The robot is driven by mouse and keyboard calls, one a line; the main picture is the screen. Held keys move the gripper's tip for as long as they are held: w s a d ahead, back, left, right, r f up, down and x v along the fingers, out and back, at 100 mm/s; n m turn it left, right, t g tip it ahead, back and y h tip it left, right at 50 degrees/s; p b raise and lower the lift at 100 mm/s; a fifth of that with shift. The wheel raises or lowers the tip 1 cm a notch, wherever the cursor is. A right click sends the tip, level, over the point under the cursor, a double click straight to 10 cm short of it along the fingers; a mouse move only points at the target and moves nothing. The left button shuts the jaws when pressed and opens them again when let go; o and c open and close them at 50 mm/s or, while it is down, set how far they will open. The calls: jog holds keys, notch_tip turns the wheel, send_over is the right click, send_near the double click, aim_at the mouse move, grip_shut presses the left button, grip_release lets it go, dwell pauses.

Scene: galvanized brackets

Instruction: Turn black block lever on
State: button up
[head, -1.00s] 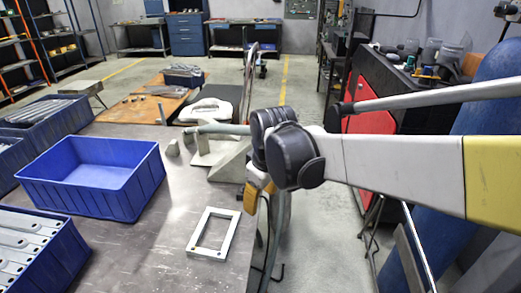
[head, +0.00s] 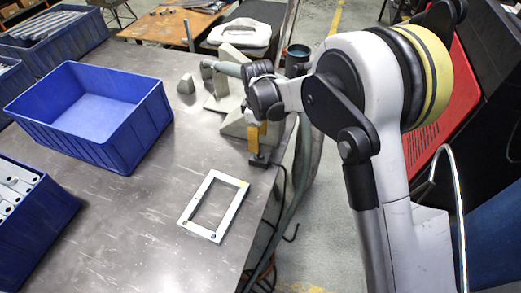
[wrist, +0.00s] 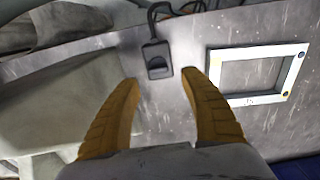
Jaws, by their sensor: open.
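The black block (wrist: 157,60) lies on the grey table in the wrist view, with a cable running from its far end. A small dark lever or rocker (wrist: 157,68) is on its top face; I cannot tell its setting. My gripper (wrist: 160,77) is open and empty. Its two yellow-brown fingers point toward the block, with the tips on either side of its near end. I cannot tell how high they are above it. In the head view, my gripper (head: 257,140) is over the table's right edge, and the block is not clearly visible there.
A pale rectangular frame (head: 232,186) lies flat on the table (head: 120,215), left of my gripper. Grey angled brackets (head: 221,90) stand just behind the gripper. An empty blue bin (head: 135,140) is farther left. A cable (head: 272,235) hangs off the table's right edge.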

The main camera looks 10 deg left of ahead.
aim_at(259, 153)
notch_tip(259, 153, down, 6)
jog(key=shift+w+f+b, duration=0.1)
jog(key=shift+f+b, duration=0.05)
jog(key=shift+b, duration=0.85)
grip_shut()
